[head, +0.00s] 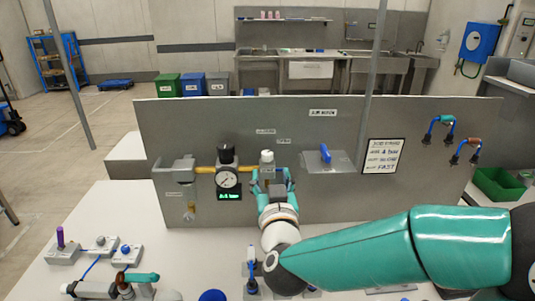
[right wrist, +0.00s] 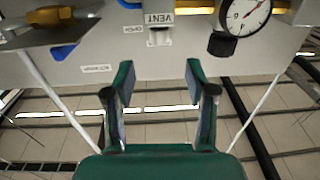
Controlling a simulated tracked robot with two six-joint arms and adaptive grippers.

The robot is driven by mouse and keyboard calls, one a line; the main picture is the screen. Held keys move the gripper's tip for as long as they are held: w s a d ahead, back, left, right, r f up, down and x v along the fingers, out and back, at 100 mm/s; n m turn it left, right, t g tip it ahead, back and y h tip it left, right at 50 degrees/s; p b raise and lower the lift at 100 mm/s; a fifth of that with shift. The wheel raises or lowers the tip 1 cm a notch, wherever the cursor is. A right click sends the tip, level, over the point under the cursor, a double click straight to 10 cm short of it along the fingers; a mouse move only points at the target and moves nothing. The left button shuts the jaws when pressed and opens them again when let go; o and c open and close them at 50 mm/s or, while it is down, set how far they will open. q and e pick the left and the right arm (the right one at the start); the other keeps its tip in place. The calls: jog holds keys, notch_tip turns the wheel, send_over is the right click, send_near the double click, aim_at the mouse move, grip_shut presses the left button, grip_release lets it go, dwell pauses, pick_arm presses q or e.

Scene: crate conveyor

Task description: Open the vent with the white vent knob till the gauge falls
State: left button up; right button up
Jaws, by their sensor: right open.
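The white vent knob (head: 266,155) stands on a fitting on the grey panel, right of a round gauge (head: 228,178) with a black knob above it. A small display with green digits sits under the gauge, too small to read. My right gripper (head: 273,176) is open and empty, just below the white knob, fingers pointing at the panel. In the right wrist view its two fingers (right wrist: 161,92) are spread apart with nothing between them. Ahead of them is the VENT label (right wrist: 159,18); the gauge (right wrist: 243,14) is at upper right. My left gripper is out of view.
A brass pipe (head: 205,169) runs along the panel (head: 330,205). A blue-handled valve (head: 325,154) and a framed sign (head: 385,156) are to the right. Small switch boxes (head: 100,246) stand on the white table at the left. My right arm crosses the table's right side.

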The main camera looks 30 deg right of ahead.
aim_at(267, 157)
jog(key=p+x, duration=0.1)
jog(key=x, duration=0.8)
jog(key=shift+f+p, duration=0.1)
jog(key=shift+p, duration=0.3)
grip_shut()
